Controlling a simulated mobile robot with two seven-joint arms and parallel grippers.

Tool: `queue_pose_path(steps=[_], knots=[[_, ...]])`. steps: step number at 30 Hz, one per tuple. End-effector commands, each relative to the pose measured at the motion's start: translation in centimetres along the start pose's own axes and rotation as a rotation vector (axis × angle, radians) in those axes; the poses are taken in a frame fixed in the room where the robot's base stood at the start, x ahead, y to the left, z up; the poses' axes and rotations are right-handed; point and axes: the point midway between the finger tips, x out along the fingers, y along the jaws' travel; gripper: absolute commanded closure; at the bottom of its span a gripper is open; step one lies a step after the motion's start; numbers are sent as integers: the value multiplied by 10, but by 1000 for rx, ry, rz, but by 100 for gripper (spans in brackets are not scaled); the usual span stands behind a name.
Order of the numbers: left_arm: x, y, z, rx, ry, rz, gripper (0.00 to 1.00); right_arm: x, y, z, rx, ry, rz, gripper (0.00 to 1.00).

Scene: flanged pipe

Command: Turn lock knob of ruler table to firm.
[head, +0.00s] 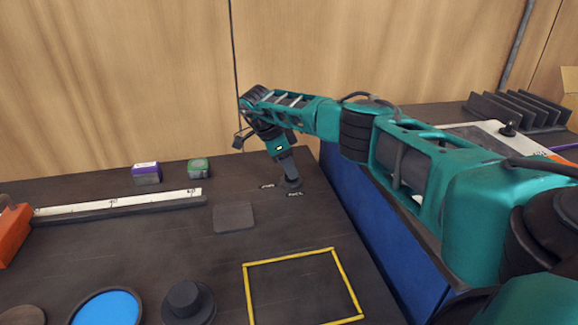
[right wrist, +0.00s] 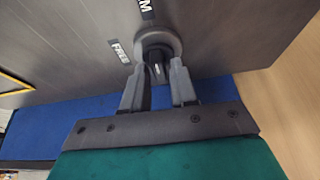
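The lock knob (head: 291,184) is a small grey knob on the dark table's right part, beside two small labels. In the right wrist view the knob (right wrist: 157,66) has a round base and a raised bar. One label reads FREE (right wrist: 119,52); the other, cut off, shows an M (right wrist: 145,8). My right gripper (right wrist: 158,72) reaches over the knob with its fingers on either side of the bar. Gaps show between the fingers and bar, so it looks open. In the head view the right gripper (head: 289,172) partly covers the knob. My left gripper is not seen.
A white ruler (head: 118,204) lies at left beside an orange block (head: 12,230). Purple (head: 146,173) and green (head: 198,168) boxes stand behind it. A grey pad (head: 233,217), a yellow square outline (head: 301,258), a black knobbed disc (head: 188,303) and a blue disc (head: 108,307) are nearer.

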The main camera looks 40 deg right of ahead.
Motion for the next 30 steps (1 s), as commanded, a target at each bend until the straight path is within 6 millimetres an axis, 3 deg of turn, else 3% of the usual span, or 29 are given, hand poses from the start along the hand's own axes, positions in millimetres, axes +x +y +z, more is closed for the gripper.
queue_pose_path(steps=[4, 14, 30], knots=[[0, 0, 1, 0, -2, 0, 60, 0, 0, 0, -2, 0, 0, 60], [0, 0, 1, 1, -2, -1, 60, -7, 0, 1, -4, -2, -2, 60], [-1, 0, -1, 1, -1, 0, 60, -112, 0, 1, -2, -2, -2, 60]])
